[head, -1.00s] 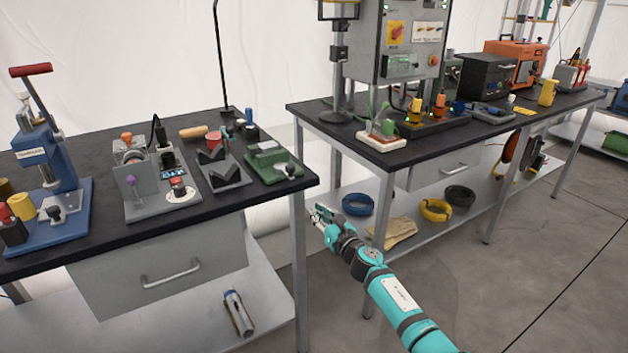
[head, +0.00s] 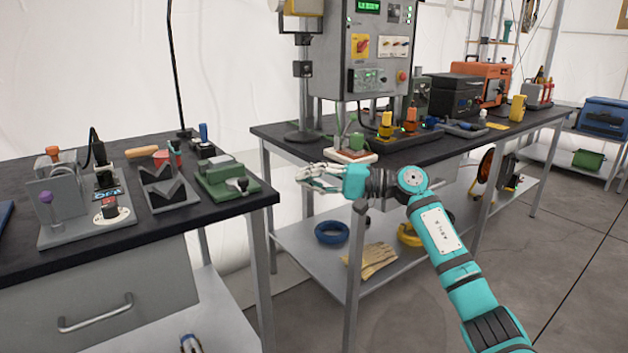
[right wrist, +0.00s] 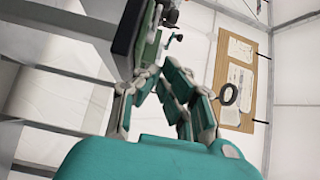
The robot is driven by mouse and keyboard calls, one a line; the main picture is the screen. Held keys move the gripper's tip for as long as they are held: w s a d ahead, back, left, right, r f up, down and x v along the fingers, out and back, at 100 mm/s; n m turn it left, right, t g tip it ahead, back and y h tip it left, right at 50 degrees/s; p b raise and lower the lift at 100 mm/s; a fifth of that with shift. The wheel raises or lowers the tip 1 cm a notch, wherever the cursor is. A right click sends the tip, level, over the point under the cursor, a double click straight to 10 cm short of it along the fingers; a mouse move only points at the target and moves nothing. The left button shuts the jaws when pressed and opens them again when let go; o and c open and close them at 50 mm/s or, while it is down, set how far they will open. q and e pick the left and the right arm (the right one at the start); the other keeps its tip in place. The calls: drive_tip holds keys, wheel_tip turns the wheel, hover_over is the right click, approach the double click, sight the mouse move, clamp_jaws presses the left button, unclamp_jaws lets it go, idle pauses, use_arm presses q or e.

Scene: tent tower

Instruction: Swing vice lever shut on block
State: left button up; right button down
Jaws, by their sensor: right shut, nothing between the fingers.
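The green vice (head: 226,180) sits at the right front corner of the left black-topped bench. Its pale lever with a rounded knob (head: 239,184) is at its front right end. At this size I cannot make out a block in it or tell whether the jaws touch one. My right gripper (head: 303,178) is shut and empty, level with the bench top. It is to the right of the vice and apart from it, fingers pointing left. In the right wrist view the vice (right wrist: 148,52) and lever (right wrist: 174,38) show beyond the fingers. My left gripper is not in view.
A grey V-block (head: 168,190) stands left of the vice, with a grey fixture (head: 68,205) further left. The right bench (head: 275,130) carries a control cabinet (head: 360,55) and a white-based green device (head: 350,155). A gap separates the benches.

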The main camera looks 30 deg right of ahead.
sight(239, 183)
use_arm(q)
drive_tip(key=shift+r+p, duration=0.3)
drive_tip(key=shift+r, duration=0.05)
use_arm(e)
drive_tip(key=w+a, duration=0.3)
drive_tip(key=a, duration=0.5)
drive_tip(key=shift+w+a, duration=0.2)
drive_tip(key=shift+w, duration=0.1)
drive_tip(key=shift+f, duration=0.1)
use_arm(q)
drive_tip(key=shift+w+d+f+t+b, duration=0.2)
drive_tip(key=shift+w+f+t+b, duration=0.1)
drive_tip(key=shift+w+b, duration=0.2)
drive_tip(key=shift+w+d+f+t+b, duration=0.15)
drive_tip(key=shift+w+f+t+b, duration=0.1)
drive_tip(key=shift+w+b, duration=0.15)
use_arm(e)
drive_tip(key=shift+s+a, duration=0.25)
drive_tip(key=shift+a, duration=0.4)
